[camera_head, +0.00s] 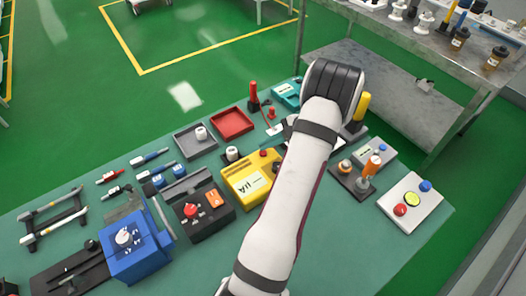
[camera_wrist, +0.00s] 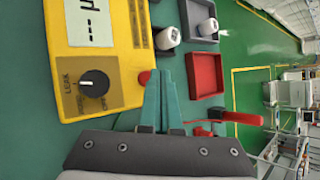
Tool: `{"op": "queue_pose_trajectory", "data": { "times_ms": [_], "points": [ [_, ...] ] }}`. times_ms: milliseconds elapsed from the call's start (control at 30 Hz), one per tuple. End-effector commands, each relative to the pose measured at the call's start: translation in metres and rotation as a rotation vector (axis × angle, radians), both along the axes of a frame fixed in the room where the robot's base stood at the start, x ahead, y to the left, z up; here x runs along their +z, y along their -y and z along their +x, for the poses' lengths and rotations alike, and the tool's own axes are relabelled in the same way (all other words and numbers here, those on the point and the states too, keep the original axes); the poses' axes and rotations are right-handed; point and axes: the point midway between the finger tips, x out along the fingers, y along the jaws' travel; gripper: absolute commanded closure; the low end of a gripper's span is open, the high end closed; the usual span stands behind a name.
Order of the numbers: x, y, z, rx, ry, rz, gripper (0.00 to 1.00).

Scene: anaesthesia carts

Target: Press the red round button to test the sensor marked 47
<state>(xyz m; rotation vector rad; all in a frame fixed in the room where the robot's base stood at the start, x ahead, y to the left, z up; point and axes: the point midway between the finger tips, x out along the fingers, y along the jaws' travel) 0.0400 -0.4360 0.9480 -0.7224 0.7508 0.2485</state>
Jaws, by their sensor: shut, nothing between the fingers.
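A yellow box (camera_head: 236,189) with a display stands mid-table. It also shows in the wrist view (camera_wrist: 111,95), with a black knob (camera_wrist: 94,84) by the word LEAK. A red round button (camera_head: 264,153) is at its far edge. In the wrist view this button (camera_wrist: 145,77) is just left of my gripper's fingertips (camera_wrist: 160,76), partly covered by them. My gripper is shut and empty; I cannot tell whether it touches the button. In the head view my arm hides the gripper. I cannot read a 47 anywhere.
A black box with a red knob (camera_head: 191,210) stands left of the yellow box. A red tray (camera_head: 231,123) and a grey tray (camera_head: 190,143) lie beyond it. A white box (camera_head: 411,220) with red, yellow and blue buttons is at the right. An upright red handle (camera_head: 253,93) stands nearby.

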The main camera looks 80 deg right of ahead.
Motion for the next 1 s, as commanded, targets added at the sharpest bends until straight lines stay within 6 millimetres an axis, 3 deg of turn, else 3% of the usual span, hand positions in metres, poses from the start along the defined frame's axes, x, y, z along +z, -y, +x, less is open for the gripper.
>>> {"op": "queue_pose_trajectory", "data": {
  "times_ms": [1000],
  "points": [
    [-0.012,0.000,0.000,-0.001,0.000,0.001,1.00]
  ]
}}
